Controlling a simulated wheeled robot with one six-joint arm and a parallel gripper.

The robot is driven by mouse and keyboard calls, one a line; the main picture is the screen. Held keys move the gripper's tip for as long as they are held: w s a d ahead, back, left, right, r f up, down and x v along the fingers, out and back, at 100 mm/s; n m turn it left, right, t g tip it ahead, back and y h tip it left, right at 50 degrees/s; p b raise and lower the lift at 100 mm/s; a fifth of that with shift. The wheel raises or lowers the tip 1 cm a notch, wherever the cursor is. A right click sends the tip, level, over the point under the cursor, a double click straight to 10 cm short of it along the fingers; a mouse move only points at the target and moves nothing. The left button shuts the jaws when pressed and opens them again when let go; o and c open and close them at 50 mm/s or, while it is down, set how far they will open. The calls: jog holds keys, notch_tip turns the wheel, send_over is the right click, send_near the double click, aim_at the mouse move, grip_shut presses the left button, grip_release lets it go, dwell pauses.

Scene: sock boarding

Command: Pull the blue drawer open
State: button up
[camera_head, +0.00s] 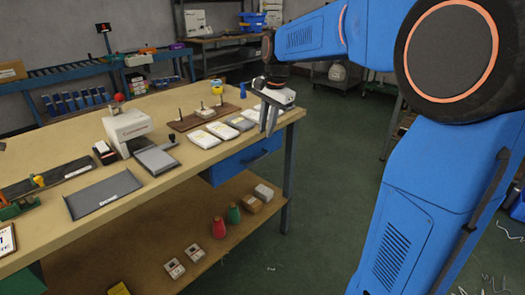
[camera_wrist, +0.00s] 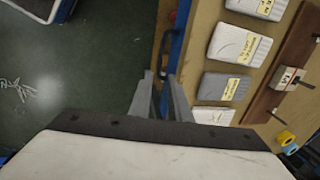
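The blue drawer (camera_head: 236,165) sits under the right end of the wooden workbench (camera_head: 90,215), its front facing the aisle; it looks shut. A dark handle shows on its front. In the wrist view the drawer is a thin blue strip (camera_wrist: 182,32) along the bench edge, with the dark loop handle (camera_wrist: 165,50) beside it. My gripper (camera_head: 267,128) hangs fingers-down by the bench's right front corner, above and near the handle. In the wrist view my gripper (camera_wrist: 160,76) has its two fingers apart with a narrow gap, just short of the handle in the picture. Nothing is between them.
Packed socks (camera_head: 214,133) lie on the bench top near that corner, beside a wooden board with pegs (camera_head: 197,119). A lower shelf (camera_head: 150,240) holds red and green cones and small boxes. A blue bench leg (camera_head: 289,180) stands right of the drawer.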

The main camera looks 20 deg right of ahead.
aim_at(262, 156)
jog(key=f, duration=0.3)
jog(key=w+f, duration=0.1)
jog(key=f, duration=0.2)
jog(key=a+f, duration=0.1)
jog(key=f, duration=0.3)
jog(key=shift+w, duration=0.3)
grip_shut()
